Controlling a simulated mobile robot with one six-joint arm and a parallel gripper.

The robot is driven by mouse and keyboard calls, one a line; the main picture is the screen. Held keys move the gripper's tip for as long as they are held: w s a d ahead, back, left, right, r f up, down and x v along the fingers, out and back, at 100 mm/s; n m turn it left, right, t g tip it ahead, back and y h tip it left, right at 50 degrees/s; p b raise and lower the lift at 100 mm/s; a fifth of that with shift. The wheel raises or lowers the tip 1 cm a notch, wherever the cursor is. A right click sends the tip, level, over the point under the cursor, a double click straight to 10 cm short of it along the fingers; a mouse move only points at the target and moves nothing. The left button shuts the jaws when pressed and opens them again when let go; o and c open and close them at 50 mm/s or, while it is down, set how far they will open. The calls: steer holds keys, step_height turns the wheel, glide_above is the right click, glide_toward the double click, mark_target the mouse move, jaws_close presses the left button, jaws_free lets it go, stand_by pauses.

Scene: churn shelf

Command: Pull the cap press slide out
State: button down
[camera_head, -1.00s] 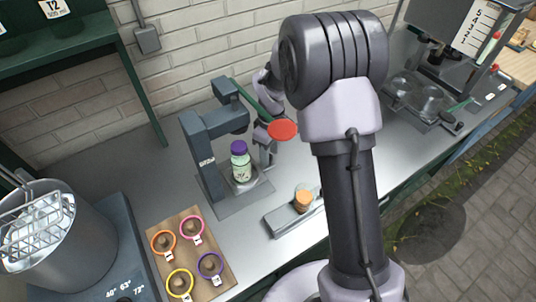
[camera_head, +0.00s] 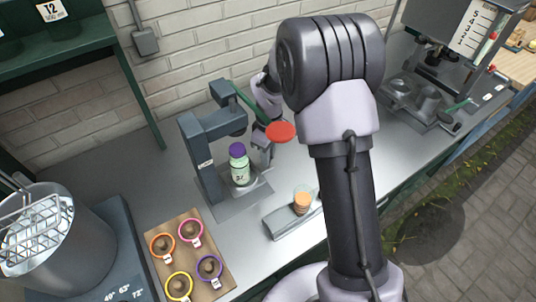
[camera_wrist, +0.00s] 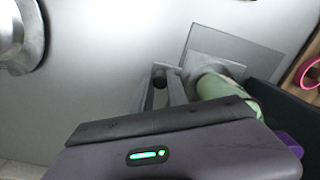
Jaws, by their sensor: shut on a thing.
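The cap press (camera_head: 200,158) is a grey C-shaped frame on the steel counter, with a green lever (camera_head: 247,103). A green bottle with a purple cap (camera_head: 238,165) stands upright under its head, on the flat slide and base area (camera_head: 250,196). The wrist view shows the bottle (camera_wrist: 222,88) and a grey plate (camera_wrist: 235,42). My gripper (camera_head: 262,156), partly hidden behind the red disc and my arm, is at the right of the press. In the wrist view my gripper (camera_wrist: 164,82) is shut around a small dark part, seemingly the slide's handle.
A red disc (camera_head: 281,132) is close above my gripper. A grey tray (camera_head: 281,226) with orange discs (camera_head: 302,203) lies in front. A brown board (camera_head: 205,275) with coloured rings is at front left, a metal pot (camera_head: 60,245) at far left. A filling machine (camera_head: 452,50) stands right.

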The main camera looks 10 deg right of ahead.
stand_by(0.9)
steer(key=w+d+p, duration=0.1)
steer(key=d, duration=0.2)
steer(key=w+d+p, duration=0.1)
steer(key=d, duration=0.3)
steer(key=w+d+p, duration=0.1)
steer(key=d+p, duration=0.1)
steer(key=d, duration=0.2)
steer(key=shift+w+r, duration=0.1)
steer(key=shift+w, duration=0.3)
steer(key=c, duration=1.3)
jaws_free()
step_height(320, 180, up, 17)
steer(key=p, duration=0.4)
steer(key=shift+d+r+p, duration=0.15)
steer(key=shift+d+p, duration=0.05)
steer(key=shift+p, duration=0.1)
steer(key=shift+w, duration=0.15)
